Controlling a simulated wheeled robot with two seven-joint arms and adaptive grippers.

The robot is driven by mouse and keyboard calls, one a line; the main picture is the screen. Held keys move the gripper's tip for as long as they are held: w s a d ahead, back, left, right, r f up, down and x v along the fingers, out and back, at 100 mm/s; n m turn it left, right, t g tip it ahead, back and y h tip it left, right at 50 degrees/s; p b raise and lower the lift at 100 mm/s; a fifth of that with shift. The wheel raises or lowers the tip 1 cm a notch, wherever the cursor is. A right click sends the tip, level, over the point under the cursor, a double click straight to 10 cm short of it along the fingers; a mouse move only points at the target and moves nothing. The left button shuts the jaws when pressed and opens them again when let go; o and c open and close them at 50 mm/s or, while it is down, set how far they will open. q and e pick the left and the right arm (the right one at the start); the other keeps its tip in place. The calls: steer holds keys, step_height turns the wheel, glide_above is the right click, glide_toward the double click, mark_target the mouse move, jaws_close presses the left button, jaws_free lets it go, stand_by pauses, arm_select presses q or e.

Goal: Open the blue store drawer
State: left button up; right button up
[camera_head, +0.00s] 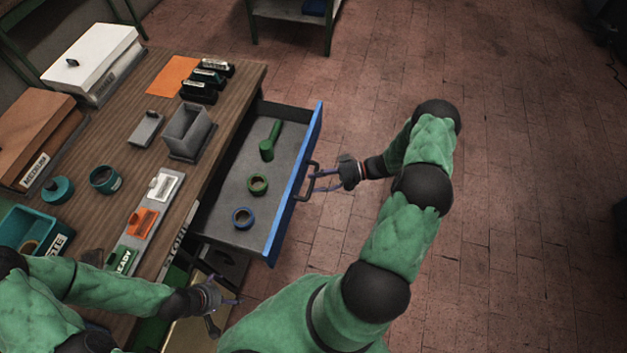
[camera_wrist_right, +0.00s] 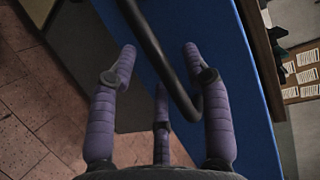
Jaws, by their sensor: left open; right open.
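The blue store drawer (camera_head: 292,190) is pulled out from the wooden table on its right side. My right gripper (camera_head: 318,180) is open at the drawer's dark handle (camera_head: 303,186). In the right wrist view the purple fingers (camera_wrist_right: 160,85) are spread, with the handle bar (camera_wrist_right: 165,60) between them in front of the blue drawer face (camera_wrist_right: 215,50). My left gripper (camera_head: 225,305) is open and empty near the table's front edge, low at the left.
The wooden table (camera_head: 150,75) carries a white-lidded box (camera_head: 92,55), a brown box marked MEDIUM (camera_head: 38,135), a grey holder (camera_head: 188,130), several black stamps (camera_head: 205,80) and a teal waste bin (camera_head: 28,230). Open brick floor (camera_head: 520,200) lies to the right.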

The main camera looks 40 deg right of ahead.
steer(key=v, duration=1)
steer(key=shift+s+d, duration=0.2)
steer(key=shift+d, duration=0.05)
